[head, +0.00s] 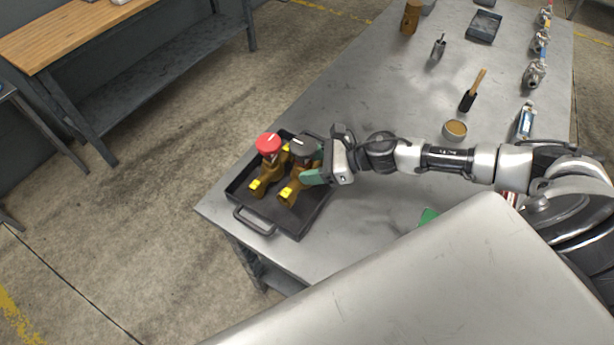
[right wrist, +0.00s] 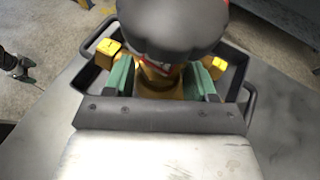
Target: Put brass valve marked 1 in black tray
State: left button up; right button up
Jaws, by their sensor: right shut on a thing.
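The black tray (head: 290,222) lies near the table's front left corner. A brass valve with a red handwheel (head: 268,144) stands in it, with a pale mark on top. A second brass valve with a dark handwheel (head: 303,152) is beside it, over or in the tray; I cannot tell whether its base touches the floor. My right gripper (head: 313,177) is shut on this dark-topped valve. In the right wrist view its dark handwheel (right wrist: 175,25) hides much of its body between the green fingers. My left gripper is not in view.
The grey table (head: 385,95) also holds a round tin (head: 455,130), a brush (head: 473,90), a small dark tray (head: 484,27) and several metal valves along the right edge. A wooden bench (head: 85,30) stands apart at the upper left. The table behind the right arm has free room.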

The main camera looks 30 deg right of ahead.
jog(key=shift+f, duration=2.3)
jog(key=o, duration=1.4)
jog(key=shift+f, duration=0.1)
jog(key=shift+s+d, duration=0.2)
jog(key=shift+d, duration=0.1)
jog(key=b+v, duration=0.3)
jog(key=v, duration=0.8)
jog(key=shift+r, duration=0.25)
jog(key=shift+s, duration=0.1)
